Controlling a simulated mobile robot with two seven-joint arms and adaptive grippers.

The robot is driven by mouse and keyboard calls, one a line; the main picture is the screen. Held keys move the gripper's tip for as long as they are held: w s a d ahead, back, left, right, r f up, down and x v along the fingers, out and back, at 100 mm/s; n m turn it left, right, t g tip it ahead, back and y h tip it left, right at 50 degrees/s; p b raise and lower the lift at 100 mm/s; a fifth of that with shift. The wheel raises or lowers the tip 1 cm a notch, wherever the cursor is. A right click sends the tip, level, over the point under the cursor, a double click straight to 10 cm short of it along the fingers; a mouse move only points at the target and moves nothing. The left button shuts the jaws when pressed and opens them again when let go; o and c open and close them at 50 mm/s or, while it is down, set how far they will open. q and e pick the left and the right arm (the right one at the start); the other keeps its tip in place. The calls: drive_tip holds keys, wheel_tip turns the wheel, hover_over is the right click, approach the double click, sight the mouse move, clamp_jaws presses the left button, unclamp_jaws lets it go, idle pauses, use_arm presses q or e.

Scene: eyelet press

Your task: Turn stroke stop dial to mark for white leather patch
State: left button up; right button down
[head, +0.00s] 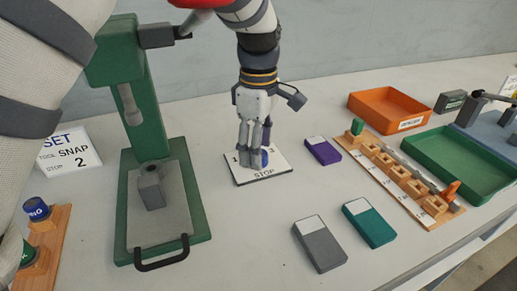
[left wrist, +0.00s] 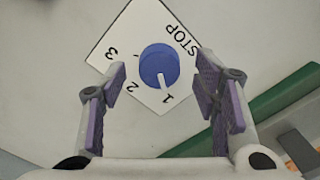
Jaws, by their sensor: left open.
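The stroke stop dial is a round blue knob (left wrist: 158,62) on a white plate (left wrist: 122,38) marked STOP, 1, 2 and 3. Its white pointer line aims at the 1 in the left wrist view. In the head view the knob (head: 264,158) is partly hidden behind the fingers, and the plate (head: 273,173) lies on the table. My left gripper (head: 253,150) points down over the plate. In the left wrist view its open fingers (left wrist: 161,76) stand on both sides of the knob, with gaps. My right gripper is not in view.
A sign (head: 72,152) reads SET, TOOL SNAP, STOP 2. The green press (head: 200,226) stands left of the dial. Purple (head: 323,151), grey (head: 319,245) and teal (head: 370,224) pieces with white ends lie right. Beyond are a wooden rack (head: 405,204), an orange tray (head: 362,101) and a green tray (head: 425,150).

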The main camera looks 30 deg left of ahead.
use_arm(q)
drive_tip(key=shift+f, duration=0.6)
drive_tip(key=c, duration=1.2)
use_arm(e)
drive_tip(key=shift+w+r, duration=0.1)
use_arm(q)
drive_tip(key=shift+r+m+p, duration=0.15)
drive_tip(key=shift+m+p, duration=0.2)
drive_tip(key=shift+m, duration=0.65)
drive_tip(key=m, duration=0.2)
drive_tip(key=shift+m, duration=0.3)
drive_tip(key=m, duration=0.3)
drive_tip(key=shift+f+m+p, duration=0.2)
drive_tip(key=shift+m+p, duration=0.1)
drive_tip(key=shift+m, duration=1.6)
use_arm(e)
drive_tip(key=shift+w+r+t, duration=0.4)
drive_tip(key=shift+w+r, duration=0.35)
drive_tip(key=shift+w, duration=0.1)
use_arm(q)
drive_tip(key=shift+m, duration=0.3)
